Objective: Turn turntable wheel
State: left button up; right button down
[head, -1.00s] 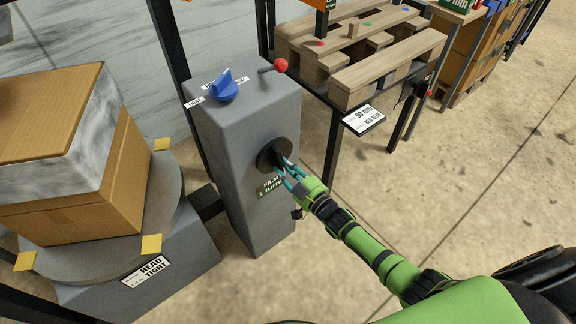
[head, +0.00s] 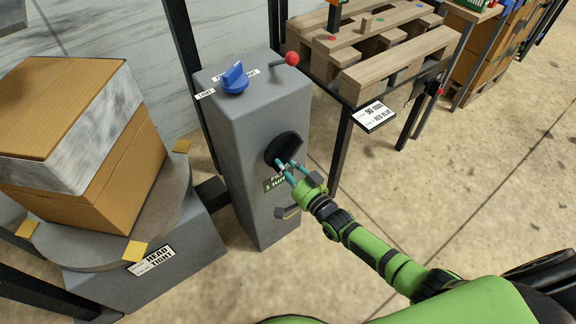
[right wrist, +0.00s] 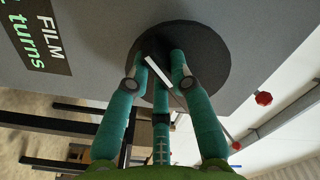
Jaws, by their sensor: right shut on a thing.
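The black round wheel (head: 284,148) sits on the front face of the grey control post (head: 262,115). My right gripper (head: 286,166) reaches it from the lower right. In the right wrist view, the right gripper's teal fingers (right wrist: 155,75) close on a dark raised grip in the middle of the wheel (right wrist: 213,65), which has a white line. The fingers hide part of the grip. The turntable (head: 95,255) stands left of the post with yellow tabs on its rim. It carries a cardboard box (head: 110,185) partly wrapped in pale film. My left gripper is out of view.
On top of the post are a blue knob (head: 234,80) and a red-tipped lever (head: 291,59). A table with wooden pallets (head: 400,70) stands behind to the right. A dark frame post (head: 188,75) rises behind the control post. The floor to the right is open.

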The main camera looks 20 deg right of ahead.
jog(key=shift+s+a+r+m, duration=0.1)
jog(key=shift+a+r+m, duration=0.1)
jog(key=shift+m, duration=0.6)
jog(key=shift+a+r+m, duration=0.1)
jog(key=shift+r+m, duration=0.05)
jog(key=shift+m, duration=0.65)
jog(key=shift+d, duration=0.1)
jog(key=c, duration=1.1)
grip_release()
jog(key=v, duration=1.2)
